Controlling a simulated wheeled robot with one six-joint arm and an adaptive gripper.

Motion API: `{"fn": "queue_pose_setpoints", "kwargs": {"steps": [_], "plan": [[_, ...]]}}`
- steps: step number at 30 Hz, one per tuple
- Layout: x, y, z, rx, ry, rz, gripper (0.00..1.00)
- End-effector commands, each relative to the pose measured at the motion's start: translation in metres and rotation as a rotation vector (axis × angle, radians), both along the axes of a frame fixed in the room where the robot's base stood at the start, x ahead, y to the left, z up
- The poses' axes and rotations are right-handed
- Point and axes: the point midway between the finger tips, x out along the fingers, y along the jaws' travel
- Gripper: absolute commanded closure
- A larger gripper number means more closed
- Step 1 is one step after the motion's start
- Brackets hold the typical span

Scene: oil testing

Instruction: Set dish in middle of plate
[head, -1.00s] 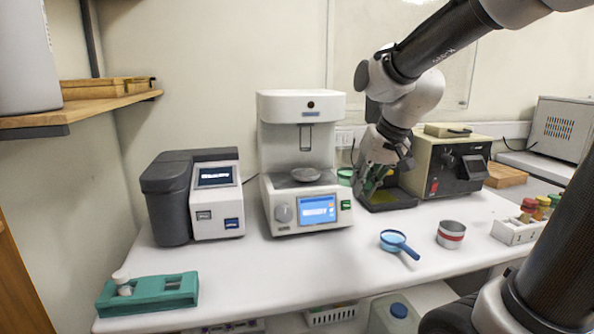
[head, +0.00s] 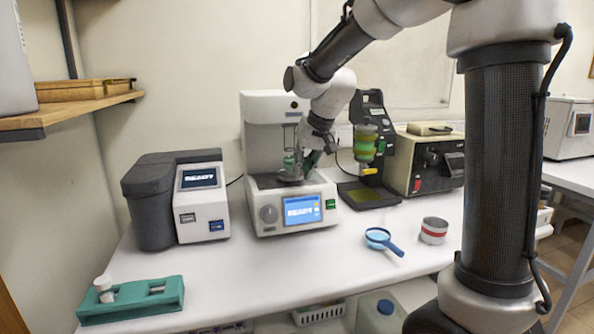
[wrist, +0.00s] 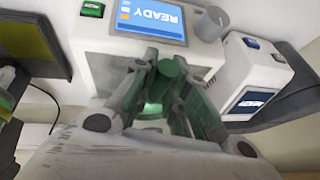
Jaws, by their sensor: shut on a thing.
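My gripper (head: 303,160) is over the round grey plate (head: 268,182) of the white testing instrument. It is shut on a small green dish (head: 289,162), which is close above the plate's middle. Whether the dish touches the plate cannot be told. In the wrist view, green shows between and behind my fingers, and the dish (wrist: 152,108) is partly hidden by them. The plate is partly covered by my gripper in the head view.
The white instrument (head: 262,215) has its upper housing and a hanging wire frame close around my gripper. A grey analyzer (head: 150,205) is to the left.

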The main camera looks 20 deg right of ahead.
Motion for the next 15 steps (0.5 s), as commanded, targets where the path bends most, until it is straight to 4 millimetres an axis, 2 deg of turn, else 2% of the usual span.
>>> {"fn": "queue_pose_setpoints", "kwargs": {"steps": [4,7,15], "plan": [[0.026,0.011,-0.001,0.000,0.000,0.001,1.00],[0.023,0.010,-0.014,0.000,0.002,-0.001,1.00],[0.023,0.010,-0.016,0.000,0.000,0.000,1.00]]}}
